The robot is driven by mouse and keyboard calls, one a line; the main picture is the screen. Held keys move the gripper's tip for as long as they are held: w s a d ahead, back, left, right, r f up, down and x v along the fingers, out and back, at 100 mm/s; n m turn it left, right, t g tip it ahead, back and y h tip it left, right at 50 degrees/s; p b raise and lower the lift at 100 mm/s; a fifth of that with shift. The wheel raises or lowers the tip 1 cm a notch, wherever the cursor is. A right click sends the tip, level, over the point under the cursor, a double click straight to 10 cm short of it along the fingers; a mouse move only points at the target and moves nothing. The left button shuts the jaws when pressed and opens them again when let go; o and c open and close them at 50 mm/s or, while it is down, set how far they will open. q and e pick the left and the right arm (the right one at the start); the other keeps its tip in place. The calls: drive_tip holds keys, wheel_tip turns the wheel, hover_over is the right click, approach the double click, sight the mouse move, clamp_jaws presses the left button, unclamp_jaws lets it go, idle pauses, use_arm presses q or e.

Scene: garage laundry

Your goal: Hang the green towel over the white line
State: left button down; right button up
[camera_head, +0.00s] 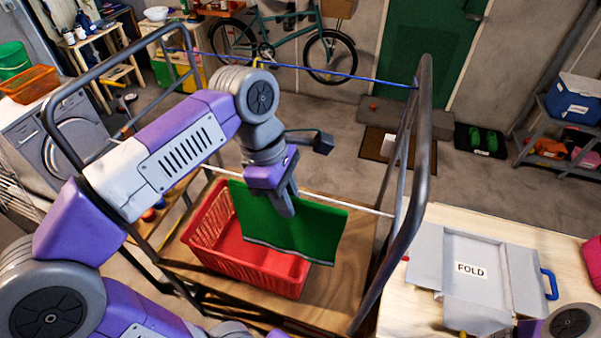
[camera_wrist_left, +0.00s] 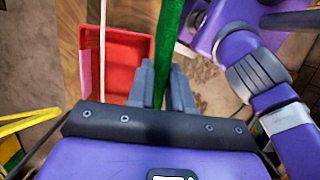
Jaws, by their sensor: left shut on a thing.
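The green towel (camera_head: 285,225) hangs down from my left gripper (camera_head: 286,208), which is shut on its upper edge. The towel is in front of the red basket (camera_head: 204,238), covering part of it in the head view. In the left wrist view the towel (camera_wrist_left: 170,40) shows edge-on as a narrow strip between the fingers (camera_wrist_left: 166,88). In the wrist view the white line (camera_wrist_left: 102,50) passes left of the fingers, apart from the towel. My right gripper is out of view.
A dark metal rack frame (camera_head: 424,140) surrounds the area, with a blue line (camera_head: 340,74) strung higher at the back. A wooden shelf (camera_head: 345,270) lies below. At right, a pale table (camera_head: 400,312) carries a grey folding board (camera_head: 510,270) marked FOLD.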

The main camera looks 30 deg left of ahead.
use_arm(q)
drive_tip(key=shift+s, duration=0.2)
drive_tip(key=shift+w+a+p, duration=0.35)
drive_tip(key=shift+w+p, duration=0.55)
drive_tip(key=shift+w, duration=0.6)
drive_tip(key=shift+w+a+p, duration=0.35)
drive_tip(key=shift+w+p, duration=0.55)
drive_tip(key=shift+w, duration=0.6)
drive_tip(key=shift+w+a+p, duration=0.35)
drive_tip(key=shift+w+p, duration=0.55)
drive_tip(key=shift+w, duration=0.6)
drive_tip(key=shift+f+b, duration=3)
drive_tip(key=shift+f, duration=1.25)
drive_tip(key=c, duration=1)
unclamp_jaws()
drive_tip(key=shift+o, duration=0.2)
